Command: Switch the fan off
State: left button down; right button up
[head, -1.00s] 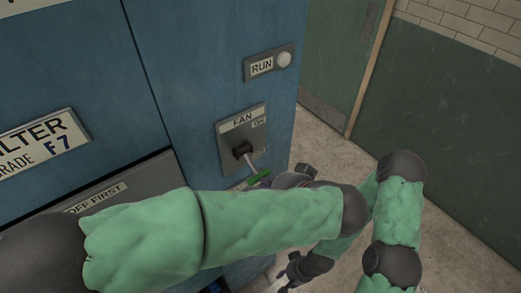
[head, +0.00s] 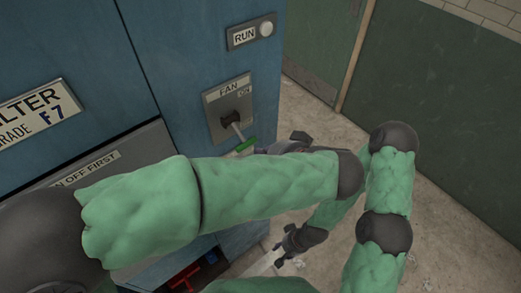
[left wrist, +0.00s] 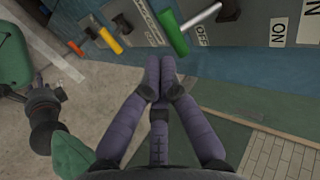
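The fan switch plate (head: 228,108) is on the blue cabinet, with an ON label near its top. Its lever slants out and down to a green handle (head: 246,144). In the left wrist view the green handle (left wrist: 172,33) is just beyond the fingertips, with an OFF label beside it. I cannot tell whether the lever is set to ON or OFF. My left gripper (head: 287,143) is just right of the handle; in the left wrist view its fingertips (left wrist: 160,62) are together with nothing between them. My right gripper (head: 297,240) hangs lower, its fingers unclear.
A RUN sign with a pale round lamp (head: 266,29) is above the switch. A filter grade sign (head: 40,113) and a grey panel (head: 105,155) are to the left. Red items (head: 187,277) show low in the cabinet. Concrete floor (head: 310,115) is open to the right.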

pick_arm(q)
jog(key=v, duration=1)
jog(key=shift+s+d+f, duration=0.15)
jog(key=shift+f, duration=0.2)
pick_arm(e)
jog(key=shift+r, duration=0.3)
pick_arm(q)
jog(key=shift+s, duration=0.15)
pick_arm(e)
jog(key=shift+s, duration=0.1)
